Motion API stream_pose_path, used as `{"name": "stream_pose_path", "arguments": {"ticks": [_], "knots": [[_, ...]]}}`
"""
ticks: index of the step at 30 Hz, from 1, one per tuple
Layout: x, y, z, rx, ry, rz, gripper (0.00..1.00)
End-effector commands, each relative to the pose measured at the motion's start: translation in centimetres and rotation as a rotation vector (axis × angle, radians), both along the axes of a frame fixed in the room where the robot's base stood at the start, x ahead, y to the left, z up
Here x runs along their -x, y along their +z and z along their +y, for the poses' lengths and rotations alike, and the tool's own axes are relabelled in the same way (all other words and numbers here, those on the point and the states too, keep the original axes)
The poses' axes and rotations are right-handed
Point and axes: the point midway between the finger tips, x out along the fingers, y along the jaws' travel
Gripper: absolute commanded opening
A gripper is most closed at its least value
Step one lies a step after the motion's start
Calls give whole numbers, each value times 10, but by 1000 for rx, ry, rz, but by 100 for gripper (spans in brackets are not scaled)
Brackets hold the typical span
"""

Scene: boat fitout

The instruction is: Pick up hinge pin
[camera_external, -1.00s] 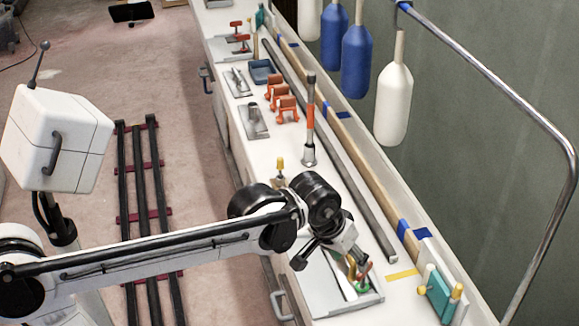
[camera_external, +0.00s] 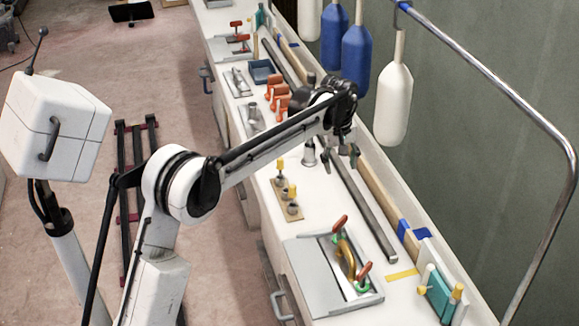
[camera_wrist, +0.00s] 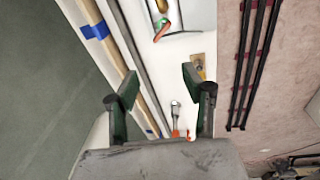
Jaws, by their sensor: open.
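My gripper (camera_external: 340,158) is open and empty above the bench, to the right of a flared metal foot (camera_external: 309,154) of an upright tool. In the wrist view its two fingers (camera_wrist: 160,84) are spread apart with nothing between them. A tan block (camera_external: 287,207) with grey sockets stands on the bench, nearer the camera than my gripper. Yellow-topped pins (camera_external: 292,191) stand at it; I cannot tell which piece is the hinge pin. In the wrist view the block (camera_wrist: 198,60) is partly behind the right finger.
A grey tray (camera_external: 313,276) with red-handled and green-tipped clamps lies at the near end. A long metal bar (camera_external: 362,210) and a wooden rail (camera_external: 378,190) run along the right side. Orange clamps (camera_external: 277,95) and a blue bin (camera_external: 262,71) stand farther back. White and blue fenders (camera_external: 394,103) hang right.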

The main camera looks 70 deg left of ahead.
Motion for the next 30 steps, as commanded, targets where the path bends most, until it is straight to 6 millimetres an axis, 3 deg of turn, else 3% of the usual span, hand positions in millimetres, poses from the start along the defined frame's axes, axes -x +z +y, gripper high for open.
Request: {"name": "stream_pose_path", "arguments": {"ticks": [1, 9, 15, 21, 26, 30], "knots": [[2, -8, 22, 11, 42, 9, 44], [24, -57, 122, 69, 273, 52, 44], [49, -92, 178, 107, 415, 80, 44], [63, -110, 201, 123, 482, 93, 44], [65, -126, 203, 125, 489, 95, 44], [65, -152, 203, 124, 488, 94, 44]]}}
